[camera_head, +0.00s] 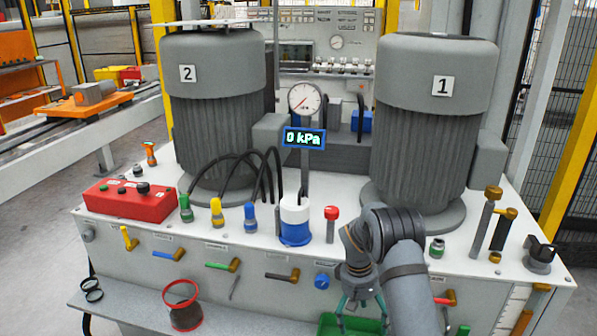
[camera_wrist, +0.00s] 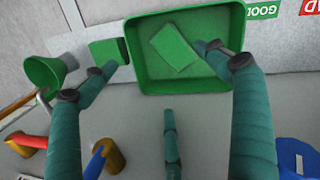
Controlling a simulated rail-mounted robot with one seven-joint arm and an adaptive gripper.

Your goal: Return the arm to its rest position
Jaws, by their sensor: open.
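My arm (camera_head: 408,285) reaches down over the front of the white machine bench, at the right of centre in the head view. My gripper (camera_head: 362,308) hangs in front of the bench's front face, above a green tray (camera_head: 328,327). The green tray (camera_wrist: 190,88) lies beyond the fingertips, with a flat green piece (camera_wrist: 174,47) inside. The right finger overlaps the tray's edge in the picture. The tray's lower part is cut off in the head view.
Two grey motors, 2 (camera_head: 212,110) and 1 (camera_head: 432,120), stand on the bench behind my arm. Levers, a gauge (camera_head: 305,99) and a red control box (camera_head: 132,200) surround them. A red-rimmed container (camera_head: 182,305) stands left on the lower shelf.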

